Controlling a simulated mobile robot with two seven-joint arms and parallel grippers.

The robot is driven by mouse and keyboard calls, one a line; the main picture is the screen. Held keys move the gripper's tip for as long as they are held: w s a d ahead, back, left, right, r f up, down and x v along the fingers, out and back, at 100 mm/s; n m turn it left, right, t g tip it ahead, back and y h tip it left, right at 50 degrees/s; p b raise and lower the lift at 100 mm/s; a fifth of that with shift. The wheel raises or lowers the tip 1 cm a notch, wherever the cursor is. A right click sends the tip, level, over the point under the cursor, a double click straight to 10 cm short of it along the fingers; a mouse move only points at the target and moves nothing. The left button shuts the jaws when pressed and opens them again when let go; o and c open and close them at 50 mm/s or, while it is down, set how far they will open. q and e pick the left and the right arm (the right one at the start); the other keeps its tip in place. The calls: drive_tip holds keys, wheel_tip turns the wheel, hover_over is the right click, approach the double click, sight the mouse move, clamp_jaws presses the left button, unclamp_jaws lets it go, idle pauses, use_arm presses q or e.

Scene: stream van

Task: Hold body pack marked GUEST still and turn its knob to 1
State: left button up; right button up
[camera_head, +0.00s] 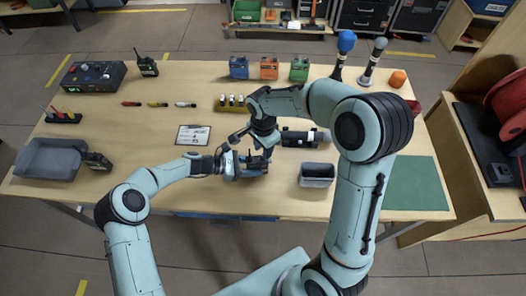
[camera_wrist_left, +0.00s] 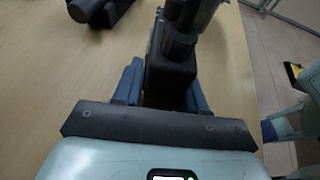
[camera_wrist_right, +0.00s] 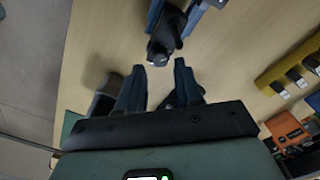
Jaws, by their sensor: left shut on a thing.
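A black body pack (camera_head: 257,163) is near the front middle of the table; no GUEST marking is readable on it. My left gripper (camera_head: 240,164) is shut on this pack. In the left wrist view the black pack (camera_wrist_left: 170,80) sits between the blue fingers, with a dark round part on its far end. My right gripper (camera_head: 254,137) is just behind the pack, pointing down. In the right wrist view its fingers (camera_wrist_right: 159,88) are apart with nothing between them, and the pack (camera_wrist_right: 166,32) is beyond the tips. The knob's setting cannot be read.
A grey bin (camera_head: 317,175) stands right of the pack, and a dark cylinder (camera_head: 300,138) lies behind it. Another black pack (camera_head: 97,161) leans by a grey tray (camera_head: 48,158).

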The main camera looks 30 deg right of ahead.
drive_tip(key=shift+f, duration=1.45)
drive_tip(key=shift+f+m, duration=0.1)
drive_tip(key=shift+m, duration=0.3)
drive_tip(key=m, duration=1.2)
drive_tip(key=c, duration=0.6)
